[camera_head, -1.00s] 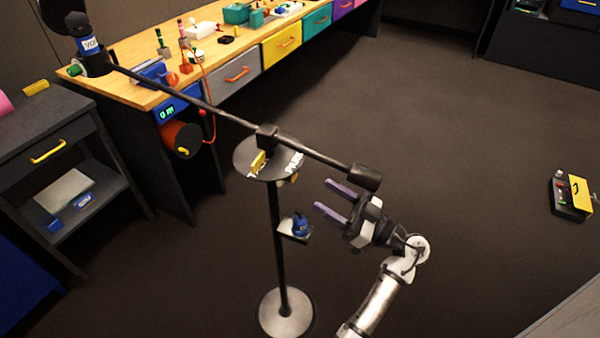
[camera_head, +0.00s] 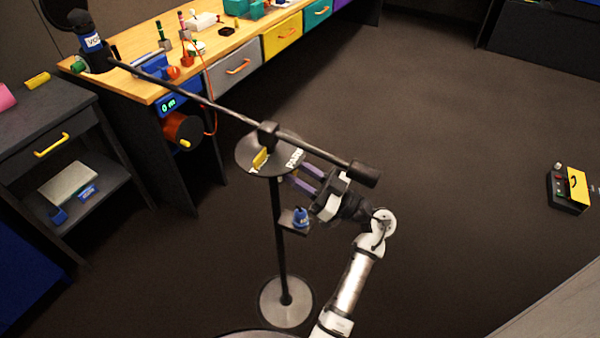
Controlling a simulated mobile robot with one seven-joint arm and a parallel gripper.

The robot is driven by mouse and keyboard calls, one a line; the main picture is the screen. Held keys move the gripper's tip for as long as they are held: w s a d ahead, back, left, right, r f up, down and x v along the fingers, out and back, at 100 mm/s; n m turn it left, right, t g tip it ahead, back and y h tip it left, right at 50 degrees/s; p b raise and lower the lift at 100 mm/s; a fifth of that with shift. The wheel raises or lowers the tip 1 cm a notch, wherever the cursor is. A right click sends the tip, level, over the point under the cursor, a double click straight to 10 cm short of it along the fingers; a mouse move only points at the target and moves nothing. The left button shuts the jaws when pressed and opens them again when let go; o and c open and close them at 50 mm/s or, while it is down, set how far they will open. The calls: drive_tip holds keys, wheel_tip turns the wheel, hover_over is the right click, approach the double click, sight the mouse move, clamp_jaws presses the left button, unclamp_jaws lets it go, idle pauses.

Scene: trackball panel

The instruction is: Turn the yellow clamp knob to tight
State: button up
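The yellow clamp knob (camera_head: 259,160) sits on a dark round disc (camera_head: 247,147) at the top of the black stand, below the boom joint. The disc carries white lettering, partly hidden by the boom and the knob. My gripper (camera_head: 302,179) is just right of the disc and below the boom, its two purple fingers pointing left toward the stand. The fingers are apart with nothing seen between them. The fingertips lie close to the disc's right edge; I cannot tell whether they touch it. The knob is beyond the fingertips, to their left.
The boom (camera_head: 215,106) runs from a microphone at upper left to a black counterweight (camera_head: 365,173) just above my gripper. A small shelf with a blue item (camera_head: 300,217) is on the pole below. A workbench (camera_head: 222,52) stands behind.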

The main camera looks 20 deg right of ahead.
drive_tip(key=c, duration=0.5)
drive_tip(key=shift+o, duration=0.2)
drive_tip(key=shift+n+g+y, duration=0.6)
drive_tip(key=shift+n, duration=0.8)
drive_tip(key=o, duration=1)
drive_tip(key=shift+d, duration=0.1)
drive_tip(key=b+v, duration=0.4)
drive_tip(key=v, duration=0.9)
drive_tip(key=shift+s+d+f, duration=0.2)
drive_tip(key=shift+s, duration=0.05)
